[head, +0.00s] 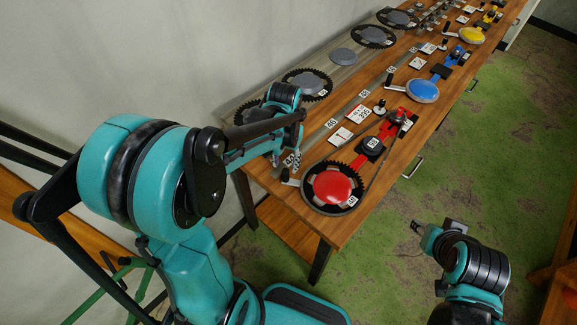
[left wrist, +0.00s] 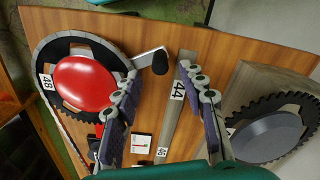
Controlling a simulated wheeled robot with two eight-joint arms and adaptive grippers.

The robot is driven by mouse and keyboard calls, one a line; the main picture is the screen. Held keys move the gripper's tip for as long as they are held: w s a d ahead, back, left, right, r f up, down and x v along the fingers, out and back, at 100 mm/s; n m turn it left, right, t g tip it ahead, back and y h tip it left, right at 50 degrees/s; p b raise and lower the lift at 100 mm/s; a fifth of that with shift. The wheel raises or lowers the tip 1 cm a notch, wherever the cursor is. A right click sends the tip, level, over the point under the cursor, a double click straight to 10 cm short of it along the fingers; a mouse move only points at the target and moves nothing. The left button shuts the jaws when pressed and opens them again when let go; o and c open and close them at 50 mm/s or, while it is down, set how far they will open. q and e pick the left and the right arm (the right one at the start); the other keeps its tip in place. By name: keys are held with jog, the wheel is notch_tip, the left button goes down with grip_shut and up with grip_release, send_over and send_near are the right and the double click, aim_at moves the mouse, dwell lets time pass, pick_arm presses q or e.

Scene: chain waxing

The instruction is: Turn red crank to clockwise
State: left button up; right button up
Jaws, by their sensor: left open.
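The red crank set is a red disc (head: 332,187) on a dark toothed ring at the table's near end; the disc also shows in the left wrist view (left wrist: 86,84). Its silver crank arm with a black handle (left wrist: 159,63) sticks out toward the middle of the left wrist view. In the head view the handle (head: 286,175) shows beside my left gripper (head: 291,160). In the left wrist view my left gripper (left wrist: 158,72) is open and empty, its fingertips on either side of the handle's image. My right gripper (head: 418,228) is off the table, over the green floor; its fingers are unclear.
A chain runs from the red set to a small sprocket (head: 398,116). Blue (head: 422,90) and yellow (head: 471,35) sets lie farther along the table.

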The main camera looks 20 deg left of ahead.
aim_at(285, 170)
pick_arm(q)
notch_tip(285, 170, down, 6)
jog(key=shift+r+b, duration=0.2)
jog(key=shift+b, duration=0.45)
grip_shut()
